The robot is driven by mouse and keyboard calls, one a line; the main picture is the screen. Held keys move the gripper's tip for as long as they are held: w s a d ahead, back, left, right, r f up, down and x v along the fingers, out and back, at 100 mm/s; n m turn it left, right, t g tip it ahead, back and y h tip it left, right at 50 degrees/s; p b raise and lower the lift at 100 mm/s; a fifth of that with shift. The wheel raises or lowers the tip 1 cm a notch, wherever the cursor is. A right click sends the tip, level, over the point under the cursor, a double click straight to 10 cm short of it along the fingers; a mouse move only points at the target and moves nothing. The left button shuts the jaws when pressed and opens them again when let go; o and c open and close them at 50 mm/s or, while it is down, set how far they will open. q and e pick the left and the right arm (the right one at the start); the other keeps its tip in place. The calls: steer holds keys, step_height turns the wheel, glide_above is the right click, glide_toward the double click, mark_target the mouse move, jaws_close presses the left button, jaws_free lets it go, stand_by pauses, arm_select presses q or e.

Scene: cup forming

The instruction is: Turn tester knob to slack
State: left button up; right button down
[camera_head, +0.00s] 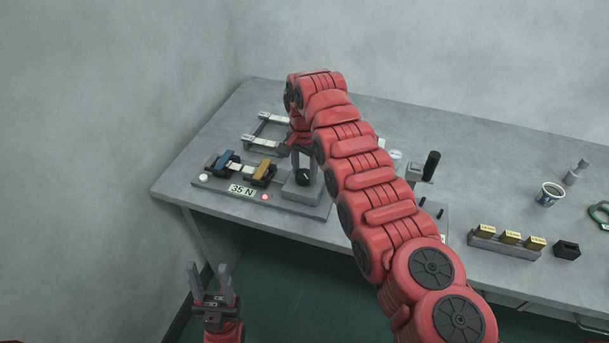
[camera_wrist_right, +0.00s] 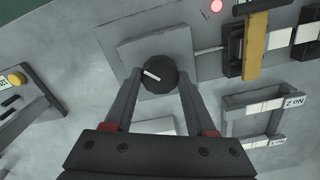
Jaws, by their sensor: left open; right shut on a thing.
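The tester (camera_head: 225,192) is a grey unit near the table's left front edge. It has a blue clamp (camera_head: 224,161), a yellow clamp (camera_head: 263,174), a white strip between them, a display reading 35 N (camera_head: 242,190) and a lit red lamp (camera_head: 264,197). Its round black knob (camera_head: 303,177) sits on a grey block at the right end. My right gripper (camera_wrist_right: 158,78) is shut on the knob (camera_wrist_right: 160,73); the knob's white pointer mark points to the upper left in the wrist view. My left gripper (camera_head: 213,276) is open and empty, in front of the table.
A grey frame (camera_head: 262,133) with white labelled bars lies behind the tester. Right of my arm are a black-handled device (camera_head: 431,165), a rack of yellow blocks (camera_head: 510,240), a black block (camera_head: 567,250) and a cup (camera_head: 549,194). My right arm hides the table's middle.

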steer(key=n+b, duration=0.1)
steer(key=n, duration=0.1)
steer(key=shift+n, duration=0.4)
steer(key=n, duration=0.2)
steer(key=shift+n+b, duration=0.3)
steer(key=shift+n, duration=0.1)
steer(key=n, duration=0.2)
steer(key=shift+n, duration=0.3)
steer(key=n, duration=0.4)
steer(key=shift+a+n, duration=0.1)
steer(key=shift+n, duration=0.2)
steer(key=n, duration=0.3)
steer(key=shift+n, duration=0.3)
steer(key=n, duration=0.3)
steer(key=shift+n+p, duration=0.3)
steer(key=n, duration=0.3)
steer(key=shift+n, duration=2.2)
